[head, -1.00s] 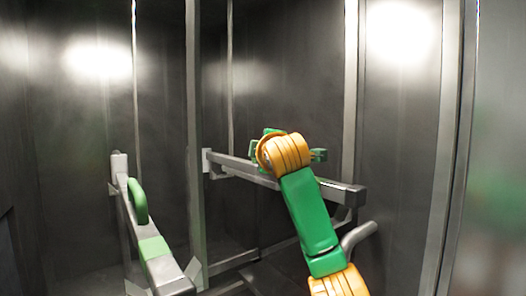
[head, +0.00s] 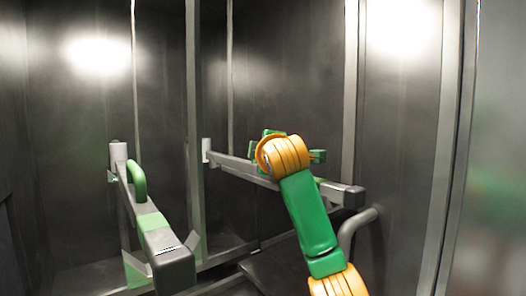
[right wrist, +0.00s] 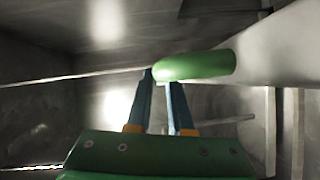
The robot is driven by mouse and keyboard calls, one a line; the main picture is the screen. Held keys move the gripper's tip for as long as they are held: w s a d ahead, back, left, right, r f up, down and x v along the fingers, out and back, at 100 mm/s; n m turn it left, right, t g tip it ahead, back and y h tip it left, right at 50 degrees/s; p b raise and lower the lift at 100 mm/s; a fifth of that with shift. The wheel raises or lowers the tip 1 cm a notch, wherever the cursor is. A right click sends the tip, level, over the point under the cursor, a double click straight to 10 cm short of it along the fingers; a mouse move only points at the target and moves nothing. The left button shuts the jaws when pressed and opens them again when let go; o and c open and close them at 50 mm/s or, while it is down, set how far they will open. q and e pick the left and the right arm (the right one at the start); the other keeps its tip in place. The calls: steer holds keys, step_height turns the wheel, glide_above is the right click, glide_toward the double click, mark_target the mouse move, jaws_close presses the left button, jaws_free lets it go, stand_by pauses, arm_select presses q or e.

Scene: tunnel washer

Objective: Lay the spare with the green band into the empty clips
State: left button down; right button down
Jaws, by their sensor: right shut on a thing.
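A grey bar with a light-green band (head: 151,222) and a curved green handle (head: 138,187) lies at the left in the head view. A second grey bar (head: 236,166) runs behind my right wrist; its middle is hidden, and I see no band on it. My right gripper (right wrist: 163,82) is shut on a green handle (right wrist: 205,66) beside a pale bar (right wrist: 285,45) in the right wrist view. My arm hides its fingertips in the head view. I cannot tell for sure which bar is held, or which clips are empty. My left gripper is not in view.
Dark metal walls (head: 85,130) close in the space. A vertical post (head: 194,100) stands between the two bars. A bent grey tube (head: 356,226) is right of my arm. A low rail (head: 225,257) crosses the bottom. The space above the bars looks clear.

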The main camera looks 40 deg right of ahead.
stand_by(0.3)
steer(key=c, duration=0.9)
jaws_free()
steer(key=shift+c, duration=0.2)
steer(key=shift+o, duration=1)
steer(key=shift+s+a+r, duration=0.1)
steer(key=shift+s, duration=0.05)
